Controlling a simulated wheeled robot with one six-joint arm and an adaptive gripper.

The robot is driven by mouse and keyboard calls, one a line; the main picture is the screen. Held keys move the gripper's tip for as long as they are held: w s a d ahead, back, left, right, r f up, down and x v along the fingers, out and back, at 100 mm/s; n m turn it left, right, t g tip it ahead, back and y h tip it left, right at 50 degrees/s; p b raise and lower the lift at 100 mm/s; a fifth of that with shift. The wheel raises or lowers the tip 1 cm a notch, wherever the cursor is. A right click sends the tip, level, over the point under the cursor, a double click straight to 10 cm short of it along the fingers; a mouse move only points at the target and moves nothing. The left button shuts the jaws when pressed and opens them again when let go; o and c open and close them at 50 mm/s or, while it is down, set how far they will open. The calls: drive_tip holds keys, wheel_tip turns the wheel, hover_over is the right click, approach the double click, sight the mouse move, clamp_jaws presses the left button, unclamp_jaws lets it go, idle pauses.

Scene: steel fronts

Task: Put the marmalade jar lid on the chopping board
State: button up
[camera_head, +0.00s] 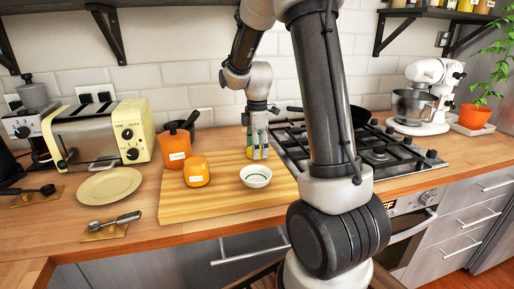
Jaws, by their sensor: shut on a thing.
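The chopping board (222,203) is a wide wooden board on the counter in front of the backsplash. My gripper (258,157) points down over the back right part of the board, just behind a small white bowl (256,177). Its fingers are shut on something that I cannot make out. A yellow-green patch shows at the fingers, and I cannot tell what it belongs to. A short orange jar (197,172) with a white label stands on the board left of the bowl. I cannot clearly pick out the marmalade jar lid.
A taller orange pot (175,147) stands near the board's back left. A cream toaster (99,137) and a plate (109,185) are further left. A gas hob (381,156) lies to the right, with a white mixer (423,98) beyond. The board's front left is clear.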

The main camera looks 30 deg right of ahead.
drive_tip(key=o, duration=1.3)
drive_tip(key=shift+f, duration=0.15)
drive_tip(key=shift+o, duration=0.2)
wheel_tip(320, 180, up, 12)
drive_tip(key=s+a+r+m+t, duration=0.2)
drive_tip(key=s+m, duration=0.5)
drive_tip(key=s, duration=0.5)
drive_tip(key=s+a+r+m+t, duration=0.1)
drive_tip(key=s+a+m+t, duration=0.1)
drive_tip(key=s+m, duration=0.5)
drive_tip(key=s+a, duration=0.1)
drive_tip(key=s, duration=0.4)
drive_tip(key=shift+r+m, duration=0.3)
drive_tip(key=shift+r, duration=0.05)
